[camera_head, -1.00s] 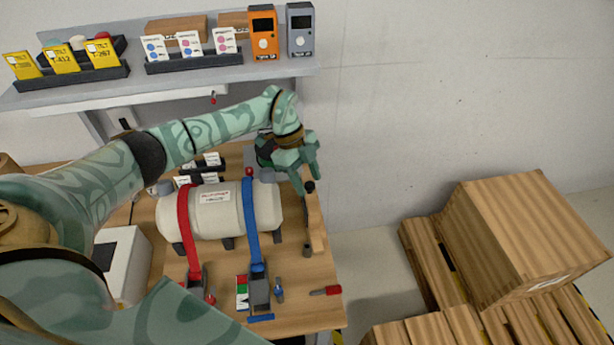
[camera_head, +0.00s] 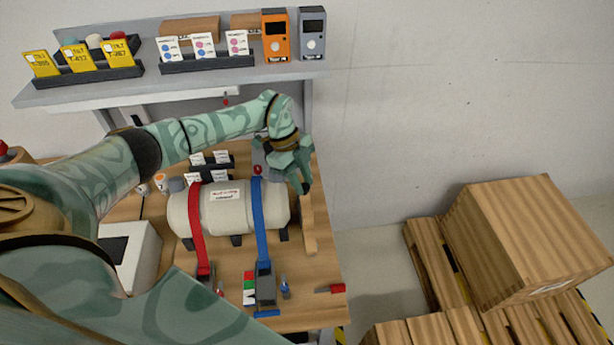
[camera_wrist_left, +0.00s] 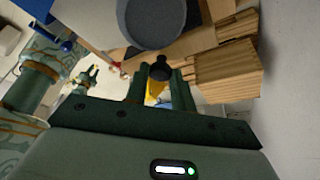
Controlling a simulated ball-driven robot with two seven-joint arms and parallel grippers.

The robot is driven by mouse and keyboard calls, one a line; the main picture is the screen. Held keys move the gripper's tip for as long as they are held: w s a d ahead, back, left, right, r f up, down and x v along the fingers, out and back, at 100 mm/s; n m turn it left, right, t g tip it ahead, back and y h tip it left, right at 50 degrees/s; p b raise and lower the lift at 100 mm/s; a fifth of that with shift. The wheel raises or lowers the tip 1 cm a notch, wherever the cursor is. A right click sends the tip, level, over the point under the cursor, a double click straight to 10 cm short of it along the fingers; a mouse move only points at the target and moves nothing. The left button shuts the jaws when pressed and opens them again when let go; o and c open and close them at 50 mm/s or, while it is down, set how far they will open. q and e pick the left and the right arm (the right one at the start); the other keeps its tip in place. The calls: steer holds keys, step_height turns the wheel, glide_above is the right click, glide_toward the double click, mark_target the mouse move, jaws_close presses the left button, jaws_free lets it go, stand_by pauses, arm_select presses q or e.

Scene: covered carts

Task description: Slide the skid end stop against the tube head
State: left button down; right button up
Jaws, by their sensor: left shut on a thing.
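The tube is a cream cylinder (camera_head: 225,215) lying on the workbench under a red strap and a blue strap. The end stop, a wooden bar (camera_head: 309,232), stands close to its right end; I cannot tell whether they touch. My left gripper (camera_head: 303,184) is at the bar's far end. In the left wrist view, my left gripper (camera_wrist_left: 160,88) is shut on a black knob (camera_wrist_left: 160,68), which seems to belong to the stop. A grey round end (camera_wrist_left: 150,22), apparently the tube head, is right beside it. A small green gripper, likely my right (camera_wrist_left: 88,76), shows far off.
A red-handled tool (camera_head: 332,289) and a blue item (camera_head: 285,287) lie near the bench front. A shelf (camera_head: 200,78) with cards and two meters hangs behind.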

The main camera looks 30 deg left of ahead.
arm_select(q)
steer(key=c, duration=1.2)
jaws_free()
steer(key=shift+w+d, duration=0.1)
steer(key=shift+w, duration=0.05)
steer(key=shift+o, duration=0.2)
steer(key=b+v, duration=0.1)
steer(key=v, duration=1.5)
steer(key=shift+r, duration=0.2)
steer(key=shift+c, duration=0.4)
